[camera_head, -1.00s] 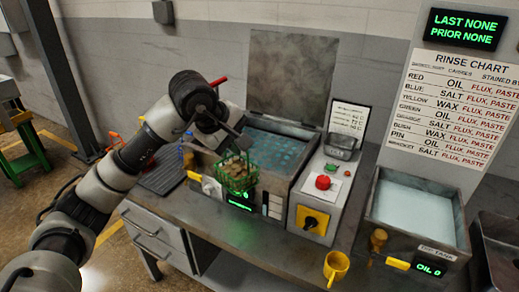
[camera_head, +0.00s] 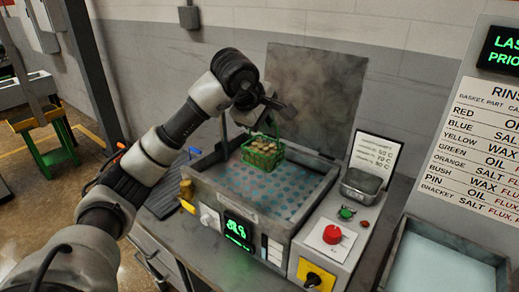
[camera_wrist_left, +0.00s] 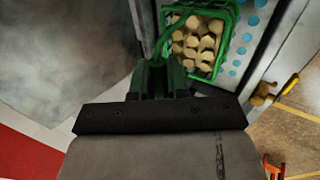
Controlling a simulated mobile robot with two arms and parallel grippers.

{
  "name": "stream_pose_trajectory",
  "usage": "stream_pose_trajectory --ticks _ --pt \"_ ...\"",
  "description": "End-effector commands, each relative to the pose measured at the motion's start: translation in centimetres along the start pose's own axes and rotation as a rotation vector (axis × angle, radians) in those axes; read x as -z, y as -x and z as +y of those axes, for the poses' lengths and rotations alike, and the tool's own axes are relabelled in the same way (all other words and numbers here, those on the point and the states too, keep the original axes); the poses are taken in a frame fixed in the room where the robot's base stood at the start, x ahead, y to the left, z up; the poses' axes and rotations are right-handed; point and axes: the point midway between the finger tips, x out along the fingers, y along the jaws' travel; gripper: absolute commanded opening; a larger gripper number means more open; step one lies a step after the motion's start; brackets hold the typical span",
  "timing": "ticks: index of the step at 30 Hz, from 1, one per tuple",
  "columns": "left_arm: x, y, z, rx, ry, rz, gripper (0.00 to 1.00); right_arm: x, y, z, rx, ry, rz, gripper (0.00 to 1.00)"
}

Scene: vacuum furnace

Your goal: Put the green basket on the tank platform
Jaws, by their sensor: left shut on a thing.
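The green basket (camera_head: 262,154) is a wire basket filled with tan lumpy parts. It hangs from my left gripper (camera_head: 266,108), which is shut on its handle. The wrist view shows the basket (camera_wrist_left: 206,42) just past the gripper fingers (camera_wrist_left: 163,78). The basket is over the rear part of an open tank. The tank platform (camera_head: 255,190) is a pale sheet with blue dots inside that tank. The basket seems to be above it, but I cannot tell the gap. My right gripper is not in view.
The tank's raised lid (camera_head: 315,95) stands behind the basket. A control panel with a red button (camera_head: 332,234) and a small metal tray (camera_head: 361,185) are to the right. Another tank (camera_head: 440,262) is at lower right. A rinse chart (camera_head: 480,150) stands behind it.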

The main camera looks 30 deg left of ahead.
Motion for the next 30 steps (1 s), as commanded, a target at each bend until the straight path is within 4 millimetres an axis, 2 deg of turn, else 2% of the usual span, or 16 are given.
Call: stream_pose_trajectory --ticks 1,6,12,19,24,30 --pt "1.2 -0.7 0.2 0.004 0.007 0.001 0.0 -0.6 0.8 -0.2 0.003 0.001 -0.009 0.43" --pt "4.5 -3.4 0.3 0.003 0.007 0.0 0.0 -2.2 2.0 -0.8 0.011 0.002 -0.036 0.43" --pt "7.3 -5.8 0.5 -0.001 0.003 -0.001 0.0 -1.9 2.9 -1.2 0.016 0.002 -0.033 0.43" --pt "7.9 -7.2 -0.1 0.0 0.0 -0.002 0.0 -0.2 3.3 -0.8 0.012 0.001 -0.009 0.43" --pt "7.9 -9.0 -1.3 -0.001 0.0 -0.002 0.0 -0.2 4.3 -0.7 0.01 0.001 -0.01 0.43" --pt "8.0 -9.8 -1.8 -0.005 0.0 0.0 0.0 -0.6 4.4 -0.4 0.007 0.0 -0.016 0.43"
